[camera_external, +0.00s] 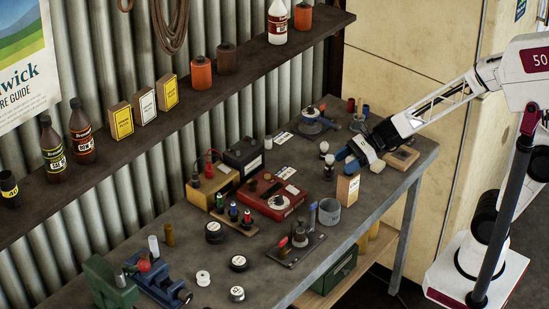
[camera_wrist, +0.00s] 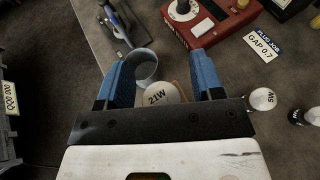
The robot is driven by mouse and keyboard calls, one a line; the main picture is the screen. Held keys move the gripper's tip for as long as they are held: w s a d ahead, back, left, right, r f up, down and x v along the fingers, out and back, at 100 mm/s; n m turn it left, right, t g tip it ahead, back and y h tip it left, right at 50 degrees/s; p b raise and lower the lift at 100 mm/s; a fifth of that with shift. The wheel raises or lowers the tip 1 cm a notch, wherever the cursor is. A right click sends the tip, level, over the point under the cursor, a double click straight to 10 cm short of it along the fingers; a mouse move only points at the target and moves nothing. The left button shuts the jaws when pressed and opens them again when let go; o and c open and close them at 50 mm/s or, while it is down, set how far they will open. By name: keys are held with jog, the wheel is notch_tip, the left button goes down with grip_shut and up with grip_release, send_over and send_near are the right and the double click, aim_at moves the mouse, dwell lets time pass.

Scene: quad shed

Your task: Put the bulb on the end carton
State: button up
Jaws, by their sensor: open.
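A round white bulb marked 21W (camera_wrist: 160,94) shows between the fingers in the wrist view. A tan edge of the bench carton (camera_wrist: 181,88) shows just behind it. In the external view this carton (camera_external: 347,190) stands upright on the bench below my gripper (camera_external: 350,160). My gripper's blue fingers (camera_wrist: 163,80) are spread, with gaps visible beside the bulb. In the external view the fingers hide the bulb, so I cannot tell whether it touches the carton's top.
A grey metal can (camera_external: 330,212) stands beside the carton. Two small bulbs, one marked 5W (camera_wrist: 262,98), stand on the other side. A red tester (camera_external: 273,197) is nearby. Three yellow or white cartons (camera_external: 145,106) stand on the shelf. Several parts crowd the bench.

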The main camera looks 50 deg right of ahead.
jog(key=v, duration=1.2)
dwell(0.3)
jog(key=shift+s, duration=0.1)
dwell(0.6)
jog(key=s+d+r+n+g+h, duration=0.1)
jog(key=s+d+n+g+h, duration=0.2)
jog(key=s+d+n+h, duration=0.9)
jog(key=s+d+n, duration=0.2)
jog(key=d+n, duration=0.1)
jog(key=n, duration=0.8)
jog(key=shift+s+r, duration=0.2)
jog(key=shift+s, duration=0.15)
